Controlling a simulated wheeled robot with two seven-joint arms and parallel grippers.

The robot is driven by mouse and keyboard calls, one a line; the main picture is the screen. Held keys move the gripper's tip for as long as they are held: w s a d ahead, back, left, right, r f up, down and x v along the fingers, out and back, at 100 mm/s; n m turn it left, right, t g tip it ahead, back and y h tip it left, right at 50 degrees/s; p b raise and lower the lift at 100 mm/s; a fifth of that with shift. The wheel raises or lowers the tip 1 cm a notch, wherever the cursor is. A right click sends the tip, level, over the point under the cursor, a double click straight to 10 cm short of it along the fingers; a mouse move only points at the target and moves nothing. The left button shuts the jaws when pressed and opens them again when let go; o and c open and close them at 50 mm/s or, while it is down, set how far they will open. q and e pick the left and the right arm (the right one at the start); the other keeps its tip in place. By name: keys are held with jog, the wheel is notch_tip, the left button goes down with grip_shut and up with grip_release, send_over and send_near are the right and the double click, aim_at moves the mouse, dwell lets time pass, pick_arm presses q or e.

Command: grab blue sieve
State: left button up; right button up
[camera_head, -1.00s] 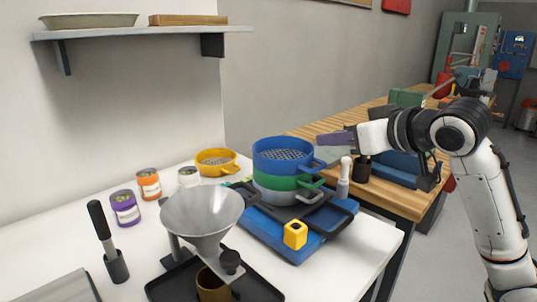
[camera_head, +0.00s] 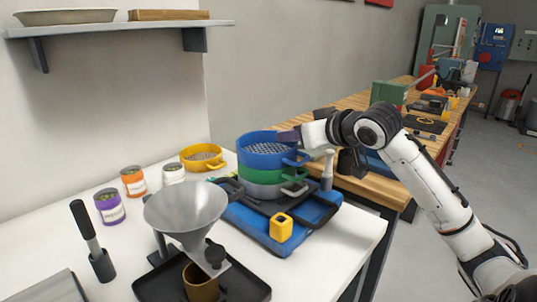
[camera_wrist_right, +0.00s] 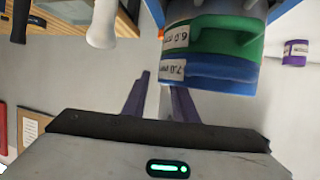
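The blue sieve (camera_head: 265,146) sits on top of the stack in the head view, above the green sieve (camera_head: 260,171), with its handle (camera_head: 297,160) pointing right. In the right wrist view the blue sieve (camera_wrist_right: 215,72) appears below the green sieve (camera_wrist_right: 225,38), as that view is turned over. My right gripper (camera_head: 288,136) is at the right rim of the blue sieve, above its handle. In the wrist view its two purple fingers (camera_wrist_right: 160,102) are apart, beside the sieve wall, with nothing visibly held. My left gripper is not in view.
The stack stands on a blue base (camera_head: 265,235) with a yellow block (camera_head: 281,228). A grey funnel (camera_head: 186,208) stands in front left, a yellow sieve (camera_head: 202,157) behind left. A pestle-like white tool (camera_head: 327,170) stands close right. A wooden bench (camera_head: 350,186) lies beyond.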

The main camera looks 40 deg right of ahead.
grip_shut()
